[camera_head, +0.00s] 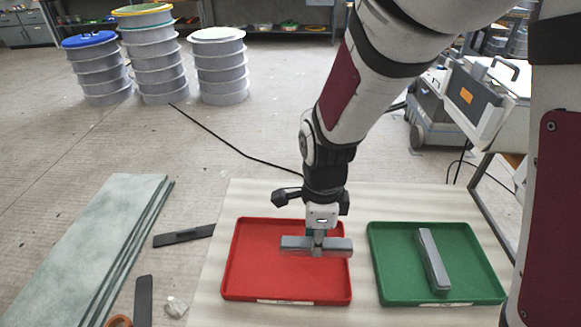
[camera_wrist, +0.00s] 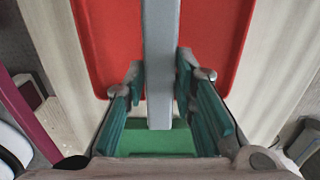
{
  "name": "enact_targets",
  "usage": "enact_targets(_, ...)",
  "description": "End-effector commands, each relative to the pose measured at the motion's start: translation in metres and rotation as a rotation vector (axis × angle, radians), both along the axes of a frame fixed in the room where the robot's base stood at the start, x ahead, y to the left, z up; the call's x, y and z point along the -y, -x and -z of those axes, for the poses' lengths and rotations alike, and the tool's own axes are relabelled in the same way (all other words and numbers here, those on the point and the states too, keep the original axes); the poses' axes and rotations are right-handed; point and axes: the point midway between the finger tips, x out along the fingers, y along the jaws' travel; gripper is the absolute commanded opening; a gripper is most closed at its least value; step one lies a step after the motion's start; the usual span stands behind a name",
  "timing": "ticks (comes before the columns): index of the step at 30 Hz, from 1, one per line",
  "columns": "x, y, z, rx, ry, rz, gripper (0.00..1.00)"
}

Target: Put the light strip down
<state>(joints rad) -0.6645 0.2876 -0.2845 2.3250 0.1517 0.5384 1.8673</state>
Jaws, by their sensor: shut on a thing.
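A light grey strip (camera_head: 332,245) is held by my gripper (camera_head: 317,240) above the red tray (camera_head: 240,285). In the wrist view the strip (camera_wrist: 160,40) runs lengthwise between the two teal fingers of my gripper (camera_wrist: 160,90), which are closed on its sides. The red tray (camera_wrist: 215,40) lies beneath it there. A second grey bar (camera_head: 432,260) lies in the green tray (camera_head: 385,275) to the right. I cannot tell whether the held strip touches the red tray's floor.
Both trays stand on a pale table (camera_head: 300,316). Flat grey-green panels (camera_head: 90,240) lie to the left, with dark flat pieces (camera_head: 183,236) near them. Stacked round drums (camera_head: 220,70) stand at the back left. A wheeled machine (camera_head: 475,95) is at the right.

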Motion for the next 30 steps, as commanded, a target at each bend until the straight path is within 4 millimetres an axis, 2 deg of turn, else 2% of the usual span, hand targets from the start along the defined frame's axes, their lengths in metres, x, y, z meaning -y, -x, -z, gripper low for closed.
enact_targets(1,-0.009,-0.011,0.003,0.001,0.000,-0.003,0.00)
enact_targets(6,-0.035,-0.041,0.007,0.000,0.000,-0.002,0.00)
enact_targets(12,-0.053,-0.063,0.009,0.000,0.000,-0.001,0.00)
enact_targets(17,-0.057,-0.066,0.012,-0.002,0.000,0.000,0.00)
enact_targets(24,-0.056,-0.066,0.043,-0.002,0.001,0.000,0.00)
enact_targets(30,-0.056,-0.066,0.043,-0.001,0.000,-0.001,0.00)
